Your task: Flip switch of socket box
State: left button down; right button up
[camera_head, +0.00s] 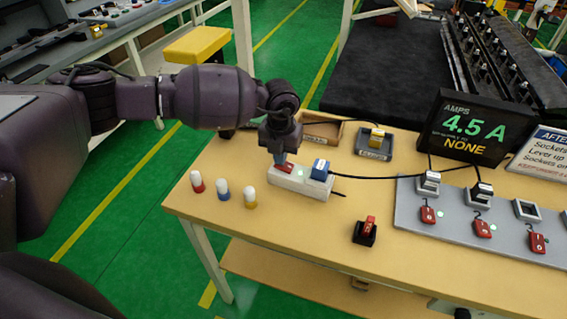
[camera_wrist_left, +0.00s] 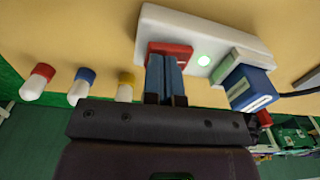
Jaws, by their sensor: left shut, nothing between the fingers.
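My left gripper (camera_head: 281,157) points down at the red switch, fingers shut and empty. In the left wrist view the blue fingertips (camera_wrist_left: 165,62) overlap the red switch (camera_wrist_left: 181,50); they look to be at or just above it, and contact is not clear. My right gripper does not show.
Capped red, blue and yellow pegs (camera_head: 223,190) stand left of the box. A grey panel (camera_head: 450,238) with red levers is at right, below a display (camera_head: 466,128) reading 4.5 A and NONE. A small black holder (camera_head: 365,232) with a red piece stands in front. Cables cross behind.

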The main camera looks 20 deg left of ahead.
pick_arm(q)
jog(key=shift+f, duration=0.4)
jog(key=shift+r, duration=0.25)
jog(key=shift+r+p, duration=0.4)
jog(key=shift+r, duration=0.25)
jog(key=shift+r+p, duration=0.8)
jog(key=shift+r, duration=0.55)
jog(key=shift+r+p, duration=0.5)
jog(key=shift+r, duration=0.75)
